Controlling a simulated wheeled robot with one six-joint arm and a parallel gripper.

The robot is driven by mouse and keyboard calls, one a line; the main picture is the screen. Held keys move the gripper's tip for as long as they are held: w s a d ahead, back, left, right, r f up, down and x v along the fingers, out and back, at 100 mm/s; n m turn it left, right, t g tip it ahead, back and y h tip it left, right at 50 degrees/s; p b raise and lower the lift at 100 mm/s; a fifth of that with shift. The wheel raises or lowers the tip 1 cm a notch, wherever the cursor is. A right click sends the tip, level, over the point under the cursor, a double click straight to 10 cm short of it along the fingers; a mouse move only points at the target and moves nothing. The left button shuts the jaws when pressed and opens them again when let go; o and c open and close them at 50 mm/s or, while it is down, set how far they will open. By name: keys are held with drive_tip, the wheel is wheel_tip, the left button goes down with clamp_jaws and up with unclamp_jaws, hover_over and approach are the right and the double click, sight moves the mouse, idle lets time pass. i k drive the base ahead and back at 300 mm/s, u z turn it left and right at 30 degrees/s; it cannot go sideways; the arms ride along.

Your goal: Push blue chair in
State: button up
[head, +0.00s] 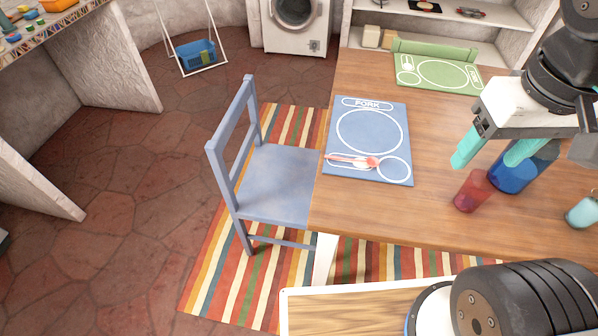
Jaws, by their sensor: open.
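The blue chair (275,183) stands at the left side of the wooden table (370,225). Its backrest (233,140) is on the left, away from the table, and its seat's right edge meets or slightly passes under the table edge. My gripper (492,155) is over the table's right part, well to the right of the chair. Its two teal fingers are apart. The right finger is close to a blue cup (516,178); I cannot tell whether it touches it.
A blue placemat (368,135) with a red spoon (352,161) lies before the chair. A red cup (471,191) and a green placemat (438,74) are on the table. A striped rug (210,268) lies beneath. The floor left of the chair is clear up to the mosaic counter (50,32).

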sight(277, 188)
drive_tip(key=u, duration=0.3)
drive_tip(key=k, duration=0.35)
drive_tip(key=u, duration=1)
drive_tip(key=k, duration=1)
drive_tip(key=u, duration=0.95)
drive_tip(key=i, duration=3.35)
drive_tip(key=z, duration=0.45)
drive_tip(key=i, duration=1.35)
drive_tip(key=z, duration=1.25)
drive_tip(key=i, duration=0.85)
drive_tip(key=z, duration=1.5)
drive_tip(key=i, duration=0.55)
drive_tip(key=z, duration=0.25)
